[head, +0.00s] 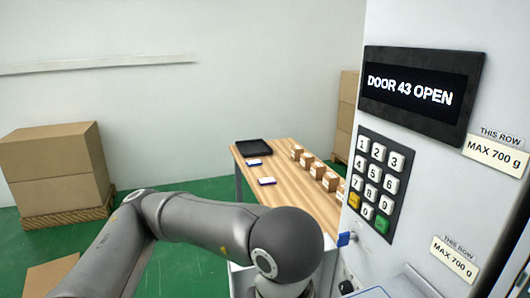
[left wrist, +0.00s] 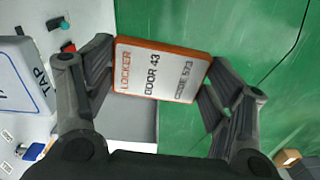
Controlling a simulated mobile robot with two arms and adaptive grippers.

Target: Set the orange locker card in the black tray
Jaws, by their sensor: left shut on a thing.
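The orange locker card (left wrist: 161,70) shows in the left wrist view, with an orange border and a white face reading "LOCKER", "DOOR 43" and "CODE 573". My left gripper (left wrist: 160,77) is shut on it, one finger at each short end. In the head view my left arm comes in from the left, but its gripper and the card are out of sight below the frame. The black tray (head: 256,147) lies at the far left end of the wooden table and looks empty.
Two small white items with blue edges (head: 253,162) lie near the tray on the table (head: 282,183). Several small brown boxes (head: 318,170) line the table's right side. The machine's display (head: 417,90) reads "DOOR 43 OPEN", above a keypad (head: 379,178). Large cartons (head: 55,165) stand left.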

